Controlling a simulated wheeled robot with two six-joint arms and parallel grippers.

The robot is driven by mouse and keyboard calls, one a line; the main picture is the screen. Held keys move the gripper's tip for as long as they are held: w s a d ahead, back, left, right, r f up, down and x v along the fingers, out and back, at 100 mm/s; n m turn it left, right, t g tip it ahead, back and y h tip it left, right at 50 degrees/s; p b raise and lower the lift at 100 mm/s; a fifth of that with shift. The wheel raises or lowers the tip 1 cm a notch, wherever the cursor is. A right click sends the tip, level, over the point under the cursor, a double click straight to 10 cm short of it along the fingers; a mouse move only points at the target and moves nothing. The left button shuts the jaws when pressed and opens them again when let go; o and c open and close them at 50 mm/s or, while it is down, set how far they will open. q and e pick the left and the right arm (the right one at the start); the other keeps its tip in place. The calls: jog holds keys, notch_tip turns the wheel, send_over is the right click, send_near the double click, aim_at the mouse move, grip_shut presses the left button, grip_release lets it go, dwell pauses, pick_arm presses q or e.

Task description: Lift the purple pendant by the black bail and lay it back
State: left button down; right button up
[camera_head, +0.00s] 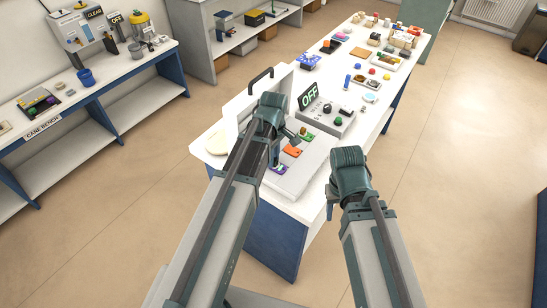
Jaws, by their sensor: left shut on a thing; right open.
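The purple pendant (280,170) is at the near-left part of the pale kiln bed (288,187), right below my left gripper. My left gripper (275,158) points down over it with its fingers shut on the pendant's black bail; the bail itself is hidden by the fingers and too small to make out. Whether the pendant touches the bed or hangs just above it, I cannot tell. My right gripper (330,212) is open and empty, off the right edge of the bench, away from the pendant.
Orange (292,151) and green (304,131) pieces lie further back on the kiln bed. The raised kiln lid (240,105) with a black handle stands behind my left arm. Small items crowd the far bench.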

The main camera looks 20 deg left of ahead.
pick_arm(q)
jog(key=c, duration=0.6)
grip_release()
notch_tip(320, 180, up, 14)
jog(key=p, duration=1.4)
jog(key=shift+f, duration=0.2)
jog(key=s+d+f+m+b, duration=0.3)
jog(key=s+m+b, duration=0.1)
jog(key=s+m, duration=0.1)
jog(key=s+d+f+m+b, duration=0.4)
jog(key=m, duration=0.3)
jog(key=s+d+f+m+y+b, duration=0.1)
jog(key=s+d+f+m+b, duration=0.3)
jog(key=s+m, duration=0.1)
jog(key=shift+s+f+m, duration=0.2)
jog(key=shift+s+m, duration=0.15)
jog(key=shift+m, duration=0.05)
